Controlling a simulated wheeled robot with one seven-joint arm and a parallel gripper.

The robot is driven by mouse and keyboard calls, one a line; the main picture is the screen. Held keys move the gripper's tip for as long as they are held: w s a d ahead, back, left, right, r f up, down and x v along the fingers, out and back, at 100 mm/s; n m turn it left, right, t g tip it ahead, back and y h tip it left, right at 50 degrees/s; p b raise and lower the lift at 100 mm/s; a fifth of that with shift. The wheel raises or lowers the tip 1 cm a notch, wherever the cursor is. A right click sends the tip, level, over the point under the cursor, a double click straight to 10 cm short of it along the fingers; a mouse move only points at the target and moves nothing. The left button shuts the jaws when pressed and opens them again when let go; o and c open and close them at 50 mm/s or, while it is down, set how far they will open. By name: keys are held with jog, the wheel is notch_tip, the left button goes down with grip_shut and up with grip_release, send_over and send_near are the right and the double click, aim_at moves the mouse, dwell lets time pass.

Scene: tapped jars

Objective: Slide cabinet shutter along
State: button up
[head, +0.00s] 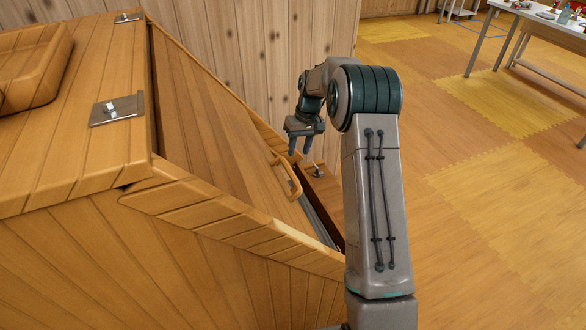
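The wooden cabinet (75,240) fills the left of the head view. Its sloping plank shutter (215,150) lies between a raised wooden side frame and the wall side. A curved wooden handle (289,178) sticks up near the shutter's lower right edge. A narrow gap with a grey strip (318,218) shows beyond that edge. My gripper (300,152) points down just above and beyond the handle in the picture. Its two fingers are apart with nothing seen between them. It looks clear of the handle, but the exact distance is hard to tell.
The cabinet's flat top has metal hinges (117,109) and a raised wooden piece (32,66). A small metal fitting (318,171) sits on the ledge near my fingers. A plank wall (235,45) stands behind. Open floor (500,190) lies right, with a white table (545,25) farther off.

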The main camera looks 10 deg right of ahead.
jog(key=f, duration=0.3)
jog(key=a+f, duration=0.1)
jog(key=f, duration=0.5)
jog(key=shift+s+a, duration=0.15)
jog(key=shift+a, duration=0.2)
grip_shut()
